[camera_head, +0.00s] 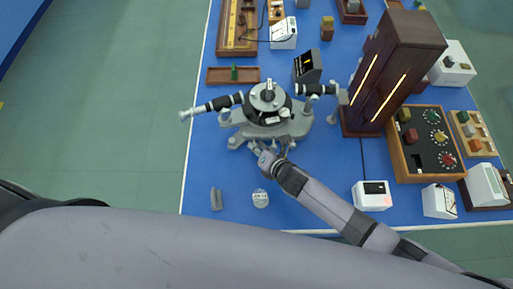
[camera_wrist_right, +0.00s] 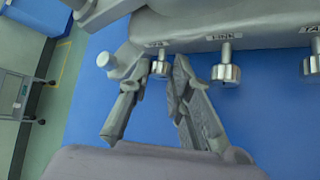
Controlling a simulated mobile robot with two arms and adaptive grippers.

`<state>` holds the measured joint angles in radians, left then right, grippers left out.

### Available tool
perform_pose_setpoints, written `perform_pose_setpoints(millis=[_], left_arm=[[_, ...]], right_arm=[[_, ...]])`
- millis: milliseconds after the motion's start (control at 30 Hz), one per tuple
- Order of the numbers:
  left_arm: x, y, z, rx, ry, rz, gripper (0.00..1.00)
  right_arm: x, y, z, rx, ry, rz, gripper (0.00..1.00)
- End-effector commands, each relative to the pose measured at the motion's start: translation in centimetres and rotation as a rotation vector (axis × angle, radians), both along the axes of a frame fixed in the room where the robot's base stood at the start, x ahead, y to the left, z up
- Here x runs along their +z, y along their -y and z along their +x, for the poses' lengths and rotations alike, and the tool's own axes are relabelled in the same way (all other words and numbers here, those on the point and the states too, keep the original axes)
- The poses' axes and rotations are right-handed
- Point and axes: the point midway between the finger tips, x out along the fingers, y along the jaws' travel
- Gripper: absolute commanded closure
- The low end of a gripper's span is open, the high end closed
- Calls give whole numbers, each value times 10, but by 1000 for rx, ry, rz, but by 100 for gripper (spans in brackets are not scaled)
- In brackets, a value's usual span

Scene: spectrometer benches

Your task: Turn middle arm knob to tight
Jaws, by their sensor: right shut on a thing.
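The grey spectrometer (camera_head: 268,118) stands on the blue bench, with a round table on top and two dark tubes reaching left and right. Its base front shows knobs in the right wrist view: a left knob (camera_wrist_right: 160,67), a centre knob (camera_wrist_right: 226,72) and a right knob (camera_wrist_right: 314,63), under small labels I cannot read surely. My right gripper (camera_head: 268,148) is at the front of the spectrometer base. In the wrist view its fingers (camera_wrist_right: 155,82) stand either side of the left knob and are shut on it. The left gripper is not in view.
A dark wooden cabinet (camera_head: 394,68) and a control box (camera_head: 398,158) with coloured knobs stand to the right. A white box (camera_head: 373,195) sits near the front edge. A small grey block (camera_head: 216,199) and a round labelled piece (camera_head: 261,198) lie front left.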

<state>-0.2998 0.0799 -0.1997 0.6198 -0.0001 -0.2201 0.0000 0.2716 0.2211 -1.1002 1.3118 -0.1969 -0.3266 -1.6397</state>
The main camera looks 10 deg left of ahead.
Motion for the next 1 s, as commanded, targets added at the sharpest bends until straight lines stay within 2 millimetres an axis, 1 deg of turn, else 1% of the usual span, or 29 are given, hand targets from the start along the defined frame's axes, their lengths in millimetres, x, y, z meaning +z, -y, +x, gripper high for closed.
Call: perform_pose_setpoints(millis=[33,300,800,833,1000], left_arm=[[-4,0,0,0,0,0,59],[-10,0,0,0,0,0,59],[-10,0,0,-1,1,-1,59],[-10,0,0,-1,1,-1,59],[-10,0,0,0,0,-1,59]], right_arm=[[-3,2,1,-1,-4,20,100],[-2,2,1,-1,-20,99,100],[-2,2,1,-1,-23,114,100],[-2,2,1,-2,-23,115,79],[-2,2,1,-1,-23,114,68]])
